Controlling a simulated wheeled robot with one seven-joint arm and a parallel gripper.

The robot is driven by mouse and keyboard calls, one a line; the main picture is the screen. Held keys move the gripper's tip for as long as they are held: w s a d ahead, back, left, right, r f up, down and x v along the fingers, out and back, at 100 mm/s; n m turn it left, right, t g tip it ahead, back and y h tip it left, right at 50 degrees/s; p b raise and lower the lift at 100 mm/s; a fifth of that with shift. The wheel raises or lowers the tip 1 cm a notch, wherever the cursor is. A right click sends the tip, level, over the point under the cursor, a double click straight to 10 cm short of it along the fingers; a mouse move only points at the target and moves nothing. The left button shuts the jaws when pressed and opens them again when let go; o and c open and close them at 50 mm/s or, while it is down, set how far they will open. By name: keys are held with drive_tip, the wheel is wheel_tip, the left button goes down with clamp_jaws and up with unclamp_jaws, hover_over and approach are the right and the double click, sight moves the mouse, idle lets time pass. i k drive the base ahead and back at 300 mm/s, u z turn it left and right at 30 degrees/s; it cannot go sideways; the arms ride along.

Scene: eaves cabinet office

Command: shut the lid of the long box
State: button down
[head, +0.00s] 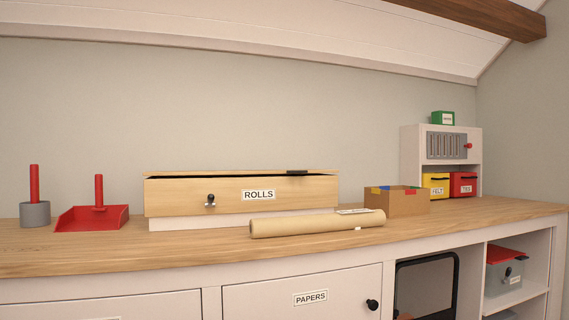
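The long box (285,195) is pale wood with a "ROLLS" label and a small dark knob on its front. It stands on a white plinth on the wooden counter. Its lid (225,173) lies nearly flat over the top, with a thin dark gap showing between lid and box front. The inside of the box is hidden. My gripper is not in view.
A brown paper roll (315,223) lies on the counter (130,252) in front of the box's right half. A red dustpan (88,220) and grey pot (35,214) stand left. A cardboard box (395,203) and white shelf unit (410,150) stand right.

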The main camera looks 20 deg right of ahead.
sight(283, 172)
drive_tip(key=k, duration=0.3)
drive_tip(key=z, duration=0.65)
drive_tip(key=i, duration=0.75)
